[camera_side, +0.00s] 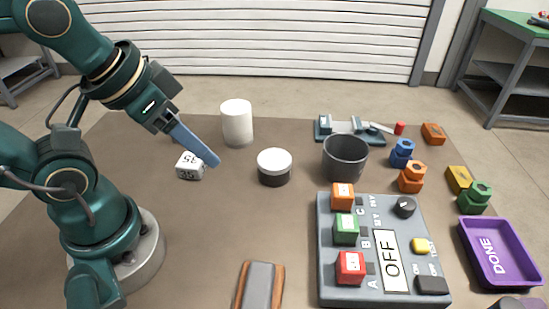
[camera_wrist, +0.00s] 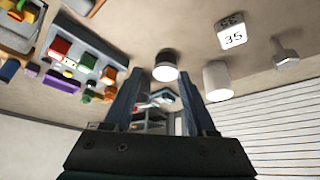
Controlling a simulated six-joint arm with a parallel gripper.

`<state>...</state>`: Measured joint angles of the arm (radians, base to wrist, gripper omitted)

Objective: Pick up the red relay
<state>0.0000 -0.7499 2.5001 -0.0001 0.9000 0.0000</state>
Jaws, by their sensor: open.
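The red relay (camera_side: 350,267) is a red block with a white label, seated on the grey control panel (camera_side: 325,290) beside the letter A. It is the nearest of three relays in a column, with a green relay (camera_side: 346,228) and an orange relay (camera_side: 342,195) behind it. In the wrist view the red relay (camera_wrist: 61,46) shows at upper left, well away from the fingers. My gripper (camera_side: 213,161) is over the table at left, far from the relay. In the wrist view my gripper (camera_wrist: 162,74) has its fingers apart with nothing held.
A black jar with white lid (camera_side: 274,167), white cylinder (camera_side: 237,122), dark cup (camera_side: 345,157) and number block (camera_side: 190,166) stand between or near arm and panel. A purple DONE tray (camera_side: 500,255) is at right. A brown-edged block (camera_side: 259,286) lies left of the panel.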

